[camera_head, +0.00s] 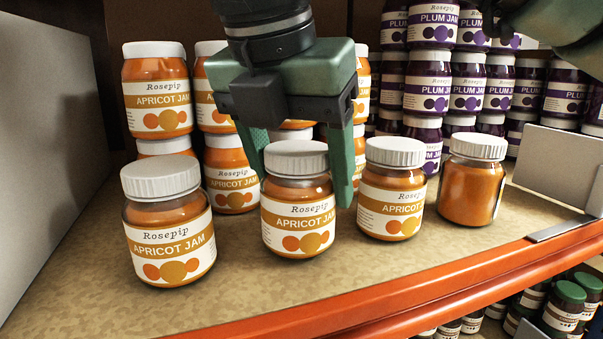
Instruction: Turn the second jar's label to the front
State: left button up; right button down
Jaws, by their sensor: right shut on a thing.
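Four apricot jam jars with white lids stand in a front row on the shelf. The second jar from the left (298,229) is upright, and its label with name and orange circles faces nearly to the front. My right gripper (298,180) comes down from above and is shut on this jar, one finger at each side below the lid. The left fingertip is hidden behind the jar. The first jar (170,240) and third jar (391,205) show their labels. The rightmost jar (468,190) shows plain orange glass, with a label edge at its right side.
Stacked apricot jars (157,95) stand behind, with stacked plum jam jars (430,85) at the back right. A grey divider (555,165) stands at the right. The orange shelf edge (400,298) runs along the front. Bare shelf lies before the row.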

aim_at(294, 149)
jog(key=shift+f+b, duration=0.25)
jog(key=shift+b, duration=0.1)
dwell(0.4)
jog(key=shift+c, duration=1)
grip_release()
jog(key=shift+s, duration=0.1)
jog(key=v, duration=0.7)
jog(key=shift+a, duration=0.1)
jog(key=shift+s+a+r, duration=0.1)
jog(key=shift+s+r, duration=0.15)
jog(key=shift+r, duration=0.15)
jog(key=shift+w, duration=0.1)
jog(key=shift+w, duration=0.1)
